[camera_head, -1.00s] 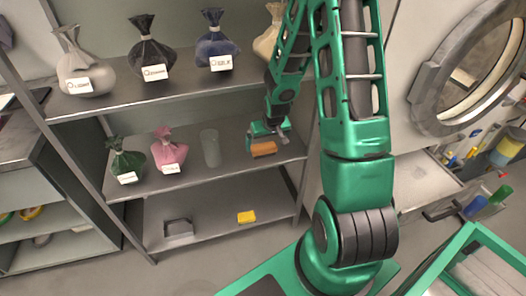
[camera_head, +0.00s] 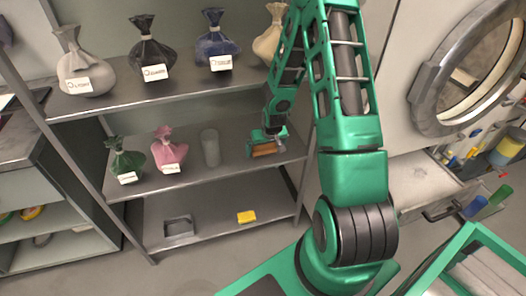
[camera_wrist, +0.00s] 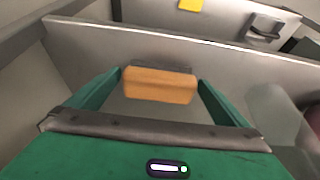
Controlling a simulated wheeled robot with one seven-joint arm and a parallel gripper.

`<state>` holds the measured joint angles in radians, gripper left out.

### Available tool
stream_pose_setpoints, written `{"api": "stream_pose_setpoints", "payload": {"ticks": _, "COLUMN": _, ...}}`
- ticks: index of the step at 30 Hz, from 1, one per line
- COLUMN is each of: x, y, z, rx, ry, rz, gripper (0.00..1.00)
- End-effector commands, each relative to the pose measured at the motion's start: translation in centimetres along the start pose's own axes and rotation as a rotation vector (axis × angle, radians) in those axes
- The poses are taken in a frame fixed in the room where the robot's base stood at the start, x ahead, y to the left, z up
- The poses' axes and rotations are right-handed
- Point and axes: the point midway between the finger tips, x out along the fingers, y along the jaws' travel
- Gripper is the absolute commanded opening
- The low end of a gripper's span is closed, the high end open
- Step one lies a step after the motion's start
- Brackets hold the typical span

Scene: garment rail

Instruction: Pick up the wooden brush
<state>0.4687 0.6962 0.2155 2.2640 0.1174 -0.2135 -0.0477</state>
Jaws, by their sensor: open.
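The wooden brush (camera_head: 264,149) is an orange-brown block with a dark strip along one side. It lies on the middle shelf, right of the clear glass. In the wrist view the brush (camera_wrist: 160,84) sits between the tips of two green fingers, with a small gap on each side. My gripper (camera_wrist: 162,86) is open around it. In the head view my gripper (camera_head: 265,150) is low over the shelf at the brush, and its fingers partly cover the brush's ends.
A clear glass (camera_head: 210,148), a pink bag (camera_head: 167,150) and a green bag (camera_head: 124,157) stand left on the same shelf. The upper shelf (camera_head: 115,99) holds several tied bags. A yellow block (camera_head: 246,217) and a grey tray (camera_head: 178,228) lie on the shelf below.

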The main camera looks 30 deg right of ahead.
Motion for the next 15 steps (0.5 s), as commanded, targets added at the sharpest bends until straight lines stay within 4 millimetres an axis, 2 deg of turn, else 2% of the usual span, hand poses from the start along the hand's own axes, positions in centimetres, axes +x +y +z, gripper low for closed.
{"api": "stream_pose_setpoints", "payload": {"ticks": 1, "x": -0.01, "y": 0.00, "z": 0.01, "rx": 0.000, "ry": 0.000, "rz": 0.000, "gripper": 0.93}}
{"api": "stream_pose_setpoints", "payload": {"ticks": 5, "x": -0.02, "y": 0.00, "z": 0.01, "rx": 0.000, "ry": 0.000, "rz": 0.000, "gripper": 0.62}}
{"api": "stream_pose_setpoints", "payload": {"ticks": 7, "x": -0.03, "y": 0.01, "z": 0.00, "rx": 0.000, "ry": 0.000, "rz": 0.000, "gripper": 0.62}}
{"api": "stream_pose_setpoints", "payload": {"ticks": 8, "x": -0.03, "y": 0.01, "z": 0.00, "rx": 0.000, "ry": 0.000, "rz": 0.000, "gripper": 0.58}}
{"api": "stream_pose_setpoints", "payload": {"ticks": 15, "x": -0.15, "y": 0.01, "z": -0.06, "rx": 0.000, "ry": 0.000, "rz": 0.000, "gripper": 0.58}}
